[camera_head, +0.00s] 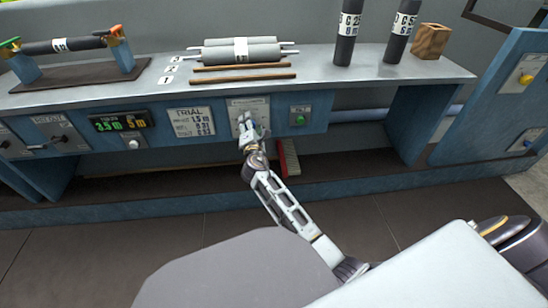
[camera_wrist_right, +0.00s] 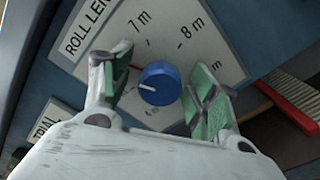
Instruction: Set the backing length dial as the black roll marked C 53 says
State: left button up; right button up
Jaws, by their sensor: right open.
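The black roll that seems marked C 53 (camera_head: 401,32) stands upright on the bench's right part; its label is small and only partly readable. Another black roll with a white label (camera_head: 348,32) stands left of it. My right gripper (camera_head: 248,122) is at a white dial panel on the bench front. In the wrist view the blue dial knob (camera_wrist_right: 160,83) lies between the open fingers of my right gripper (camera_wrist_right: 160,92), with gaps on both sides. Its white mark points left. The panel (camera_wrist_right: 105,22) reads "ROLL LEN", with 7 m and 8 m visible. My left gripper is out of view.
Left of the panel are a trial sign (camera_head: 191,122), a lit display (camera_head: 121,121) and a lever panel (camera_head: 45,135). A green button (camera_head: 300,118) is to the right. Grey rolls (camera_head: 240,50), a wooden block (camera_head: 430,40) and a roll on a stand (camera_head: 72,45) sit on the bench.

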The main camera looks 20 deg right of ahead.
jog(key=shift+n, duration=0.3)
jog(key=n+p, duration=0.2)
jog(key=n, duration=0.1)
jog(key=shift+r+n, duration=0.1)
jog(key=shift+n, duration=0.2)
jog(key=shift+n+p, duration=0.65)
jog(key=shift+n, duration=1.55)
jog(key=shift+n, duration=0.5)
jog(key=shift+p, duration=0.3)
